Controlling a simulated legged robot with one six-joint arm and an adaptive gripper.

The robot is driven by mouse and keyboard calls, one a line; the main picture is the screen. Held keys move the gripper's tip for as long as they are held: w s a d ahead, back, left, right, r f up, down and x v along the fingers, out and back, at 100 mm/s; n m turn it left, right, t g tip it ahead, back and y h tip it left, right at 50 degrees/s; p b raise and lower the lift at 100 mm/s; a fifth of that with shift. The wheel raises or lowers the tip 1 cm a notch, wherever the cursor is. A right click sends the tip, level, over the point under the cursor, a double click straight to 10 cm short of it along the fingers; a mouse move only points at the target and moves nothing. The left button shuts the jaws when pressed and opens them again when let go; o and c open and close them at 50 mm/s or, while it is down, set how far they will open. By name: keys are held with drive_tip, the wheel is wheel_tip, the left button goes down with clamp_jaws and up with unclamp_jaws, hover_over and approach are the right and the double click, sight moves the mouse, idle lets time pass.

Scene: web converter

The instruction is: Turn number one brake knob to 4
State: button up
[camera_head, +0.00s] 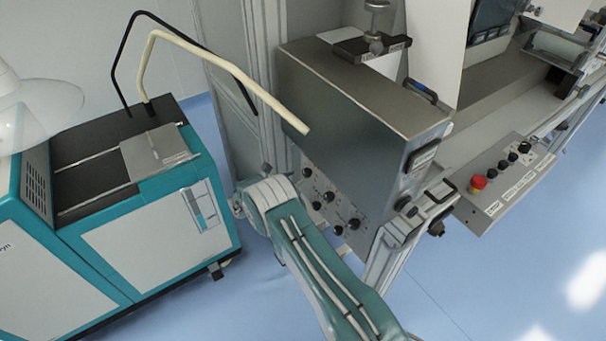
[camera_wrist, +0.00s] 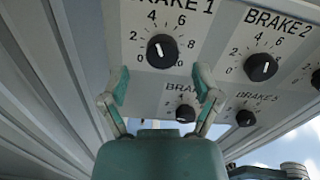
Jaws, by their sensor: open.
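The number one brake knob (camera_wrist: 162,51) is a round black knob with a white pointer mark, under the "BRAKE 1" label in the wrist view. Its dial numbers run from 0 at lower left, over 4 at upper left, to 10 at lower right. The white mark is short, and I cannot read its exact number. My gripper (camera_wrist: 160,84) is open and empty. Its two green fingertips are spread just below the knob in the picture, one to each side, not closed on it. In the head view my gripper is not clearly visible.
The brake 2 knob (camera_wrist: 260,67) is to the right, with a lower-row knob (camera_wrist: 185,113) and the brake 3 knob (camera_wrist: 245,118) below. Grey ribbed metal (camera_wrist: 45,75) runs close on the left. In the head view, a red button (camera_head: 478,183) sits on a separate panel.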

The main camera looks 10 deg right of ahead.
drive_tip(key=v, duration=0.8)
drive_tip(key=shift+a, duration=0.2)
